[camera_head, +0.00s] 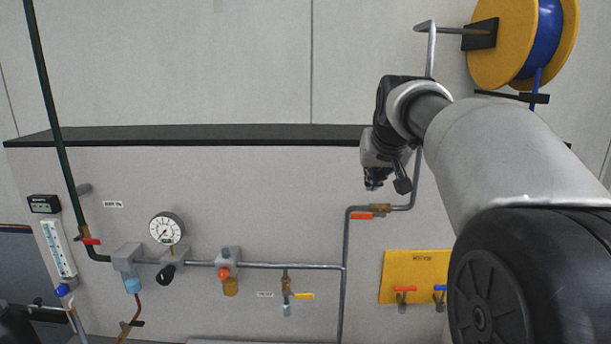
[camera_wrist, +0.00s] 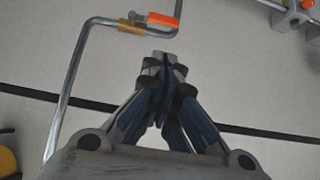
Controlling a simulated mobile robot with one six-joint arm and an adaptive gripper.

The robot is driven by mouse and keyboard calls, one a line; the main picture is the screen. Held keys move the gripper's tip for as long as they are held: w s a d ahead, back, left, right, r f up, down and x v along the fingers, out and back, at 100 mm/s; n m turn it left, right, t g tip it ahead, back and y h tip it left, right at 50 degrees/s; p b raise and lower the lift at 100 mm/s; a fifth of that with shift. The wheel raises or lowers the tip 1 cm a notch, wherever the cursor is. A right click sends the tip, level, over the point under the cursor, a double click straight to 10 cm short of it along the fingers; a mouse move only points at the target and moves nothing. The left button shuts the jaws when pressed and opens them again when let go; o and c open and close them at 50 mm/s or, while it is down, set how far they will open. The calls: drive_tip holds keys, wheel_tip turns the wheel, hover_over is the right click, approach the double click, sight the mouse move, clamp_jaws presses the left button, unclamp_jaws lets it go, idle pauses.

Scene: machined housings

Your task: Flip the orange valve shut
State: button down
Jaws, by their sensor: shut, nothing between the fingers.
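The orange valve handle (camera_head: 361,215) is on a brass valve body (camera_head: 380,208) in a short level run of grey pipe on the wall panel. The handle lies roughly along that run, pointing left. In the wrist view the orange handle (camera_wrist: 163,19) shows at the top, beside its brass body (camera_wrist: 131,28). My gripper (camera_head: 375,184) appears just above the valve in the head view. In the wrist view my gripper (camera_wrist: 164,62) has its fingers together and empty, with a visible gap in the picture between the tips and the handle. I cannot tell the depth between them.
Other valves have a red handle (camera_head: 91,241), a yellow handle (camera_head: 304,296), and red and blue handles on a yellow plate (camera_head: 418,268). A gauge (camera_head: 166,228) and regulators are at left. A hose reel (camera_head: 505,42) hangs upper right. The panel around the valve is mostly bare.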

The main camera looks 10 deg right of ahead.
drive_tip(key=shift+w+d+r, duration=0.2)
drive_tip(key=shift+w+r, duration=0.45)
drive_tip(key=shift+w, duration=0.05)
drive_tip(key=p, duration=0.2)
hover_over(369, 215)
drive_tip(key=a, duration=0.2)
wheel_tip(369, 215, down, 7)
wheel_tip(369, 215, down, 4)
drive_tip(key=shift+w+f, duration=0.1)
drive_tip(key=shift+w, duration=0.05)
drive_tip(key=shift+b, duration=0.4)
drive_tip(key=shift+a+f+h, duration=0.15)
drive_tip(key=shift+h, duration=0.15)
